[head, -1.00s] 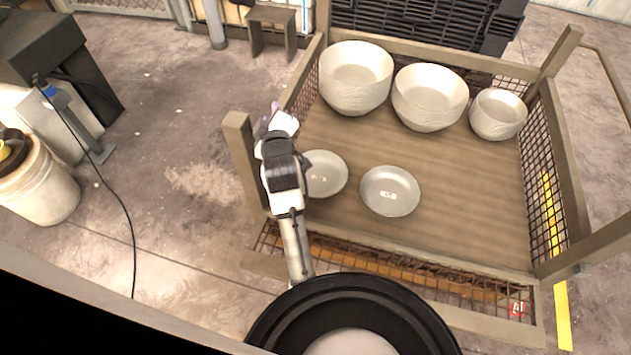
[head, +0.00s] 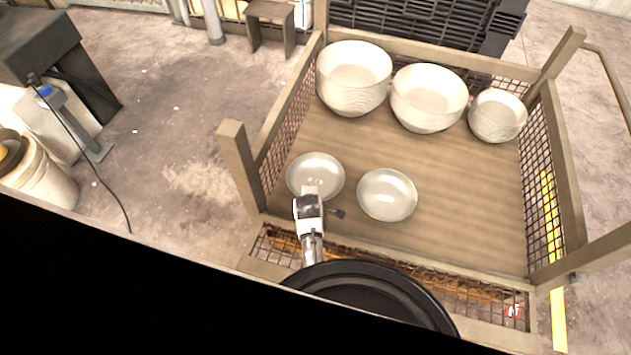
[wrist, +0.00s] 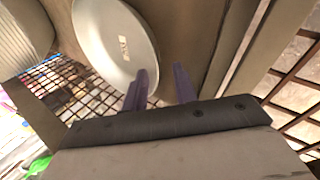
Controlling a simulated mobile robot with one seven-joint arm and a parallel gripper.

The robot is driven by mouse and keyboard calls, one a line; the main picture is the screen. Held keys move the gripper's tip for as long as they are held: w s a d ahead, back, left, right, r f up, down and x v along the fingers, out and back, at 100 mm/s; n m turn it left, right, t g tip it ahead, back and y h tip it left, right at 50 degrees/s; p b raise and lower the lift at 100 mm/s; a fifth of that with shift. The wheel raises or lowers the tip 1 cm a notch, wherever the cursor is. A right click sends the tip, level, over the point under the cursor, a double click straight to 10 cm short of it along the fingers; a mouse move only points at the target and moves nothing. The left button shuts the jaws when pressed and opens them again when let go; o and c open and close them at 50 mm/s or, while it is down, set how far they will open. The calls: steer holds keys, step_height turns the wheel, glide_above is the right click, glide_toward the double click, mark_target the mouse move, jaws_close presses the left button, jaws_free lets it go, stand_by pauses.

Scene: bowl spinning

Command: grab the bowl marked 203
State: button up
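Two small shallow pale bowls lie on the wooden floor of a crate in the head view: a left bowl (head: 316,166) and a right bowl (head: 387,207). Each bears a small mark that I cannot read now, so I cannot tell which is 203. In the head view my gripper (head: 311,188) is over the near side of the left bowl and hides part of it. In the wrist view a pale bowl (wrist: 105,30) with a small printed label lies just beyond the purple fingers (wrist: 163,80). The fingers are apart, with nothing visibly held; one overlaps the bowl's near edge in the picture.
Three larger deep bowls stand along the back of the crate: left (head: 354,100), middle (head: 428,110) and right (head: 497,125). The crate has mesh sides and a wooden corner post (head: 237,160) left of my gripper.

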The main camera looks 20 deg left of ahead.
steer(key=shift+w+x, duration=0.25)
steer(key=shift+x, duration=2.45)
steer(key=shift+r, duration=0.15)
steer(key=shift+c, duration=0.3)
jaws_close()
